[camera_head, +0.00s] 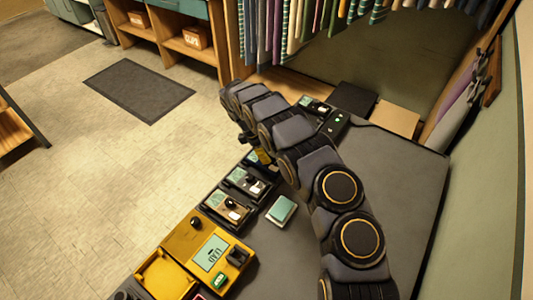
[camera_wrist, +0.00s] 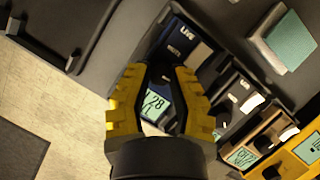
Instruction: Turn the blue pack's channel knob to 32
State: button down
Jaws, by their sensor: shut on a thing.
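The blue pack (camera_wrist: 187,45) lies under my gripper in the wrist view. Its label reads "LIVE" and its lit display (camera_wrist: 156,103) shows 28, partly covered by the jaws. My gripper (camera_wrist: 162,76) has its yellow fingers on both sides of a dark part of the pack, shut on what appears to be the channel knob. The knob itself is mostly hidden between the fingertips. In the head view, my arm hides most of the blue pack, and only a bit of my gripper (camera_head: 262,157) shows.
Beside the blue pack are a grey-black pack (camera_head: 245,183), a brown pack (camera_head: 229,206) and a large yellow unit (camera_head: 205,247). A teal-topped box (camera_head: 282,210) lies right of the row. Other small devices (camera_head: 335,122) sit at the far end. The right side of the dark table (camera_head: 410,190) is clear.

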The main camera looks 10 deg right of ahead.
jog(key=shift+f, duration=0.1)
jog(key=m, duration=0.2)
jog(key=m+g, duration=0.1)
jog(key=m, duration=0.1)
jog(key=shift+f+m+g+y, duration=0.1)
jog(key=shift+m+g+y, duration=0.2)
jog(key=shift+d+m+g+y, duration=0.1)
jog(key=shift+m+g+y, duration=0.25)
jog(key=shift+m, duration=0.75)
jog(key=c, duration=0.8)
grip_release()
jog(key=shift+w+r, duration=0.1)
jog(key=shift+r, duration=0.1)
